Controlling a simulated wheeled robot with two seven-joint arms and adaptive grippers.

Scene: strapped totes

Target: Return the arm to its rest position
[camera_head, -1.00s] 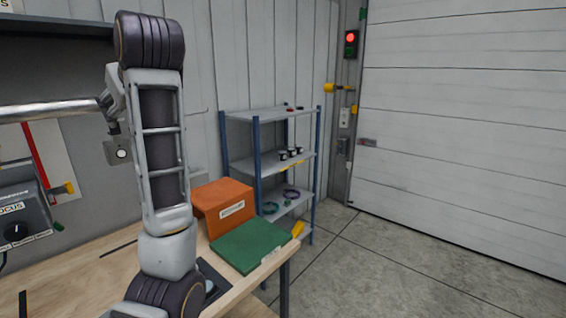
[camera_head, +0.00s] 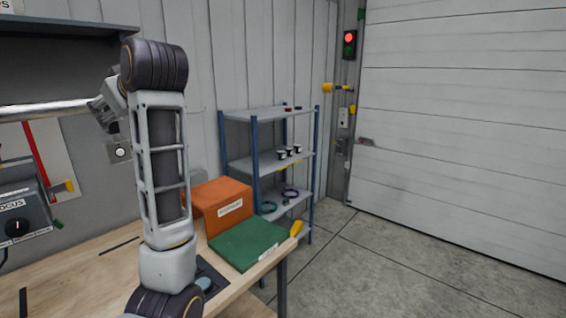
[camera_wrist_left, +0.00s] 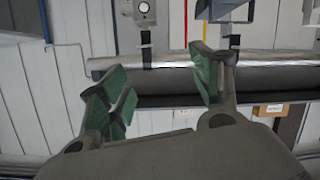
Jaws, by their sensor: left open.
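My left arm stands upright in the head view, its elbow high at the left and its lower joint over the workbench. My left gripper (camera_head: 104,112) shows small and partly hidden behind the arm, near the back wall. In the left wrist view the left gripper (camera_wrist_left: 155,82) is open, its two green-padded fingers wide apart with nothing between them. A silver pipe (camera_wrist_left: 155,62) passes behind the fingers there; I cannot tell how far off it is. My right gripper is not in view.
The wooden workbench (camera_head: 75,272) holds an orange box (camera_head: 222,203) and a green flat box (camera_head: 248,243). A shelf rack (camera_head: 268,168) with small items stands behind. A dark control box (camera_head: 22,210) is at far left. The floor (camera_head: 390,260) at right is clear.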

